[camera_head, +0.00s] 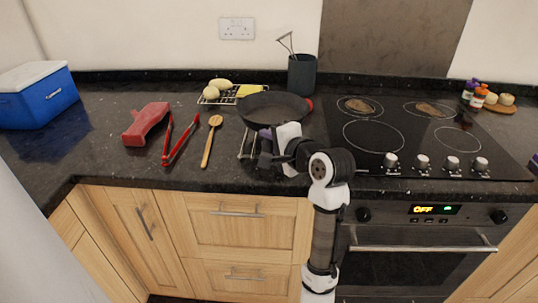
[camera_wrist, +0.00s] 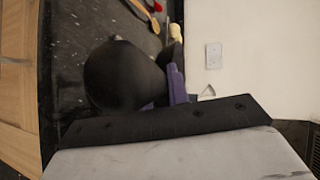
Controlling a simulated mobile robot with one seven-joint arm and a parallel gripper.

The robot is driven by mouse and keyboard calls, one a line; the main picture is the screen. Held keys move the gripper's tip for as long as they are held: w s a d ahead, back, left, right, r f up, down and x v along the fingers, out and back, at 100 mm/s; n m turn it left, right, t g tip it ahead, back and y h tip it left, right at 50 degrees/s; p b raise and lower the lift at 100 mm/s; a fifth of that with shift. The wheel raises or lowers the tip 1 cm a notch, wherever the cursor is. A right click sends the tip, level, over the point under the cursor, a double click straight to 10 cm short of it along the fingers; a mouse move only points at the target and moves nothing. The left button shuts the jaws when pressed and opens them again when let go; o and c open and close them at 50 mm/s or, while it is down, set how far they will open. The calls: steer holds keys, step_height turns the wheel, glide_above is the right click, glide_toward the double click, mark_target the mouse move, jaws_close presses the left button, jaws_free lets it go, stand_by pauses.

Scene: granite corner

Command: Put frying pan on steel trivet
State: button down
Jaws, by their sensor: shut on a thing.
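The black frying pan (camera_head: 272,106) is near the middle of the counter, left of the hob, and looks roughly level. It shows as a large dark round shape in the wrist view (camera_wrist: 118,75). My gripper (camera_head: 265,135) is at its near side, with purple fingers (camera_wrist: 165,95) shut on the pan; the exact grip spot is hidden. Thin metal bars, seemingly the steel trivet (camera_head: 245,146), show below the pan's near left edge. The pan and my gripper hide most of it. I cannot tell whether the pan touches it.
A wire rack (camera_head: 209,99) with potatoes and a yellow block lies behind left. Red tongs (camera_head: 181,141), a wooden spoon (camera_head: 210,140) and a red object (camera_head: 146,123) lie left. A dark utensil pot (camera_head: 301,76) stands behind; the hob (camera_head: 400,135) is right.

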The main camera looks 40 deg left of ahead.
steer(key=shift+f, duration=2.3)
steer(key=c, duration=1.3)
jaws_free()
steer(key=shift+f, duration=0.2)
steer(key=shift+c, duration=0.2)
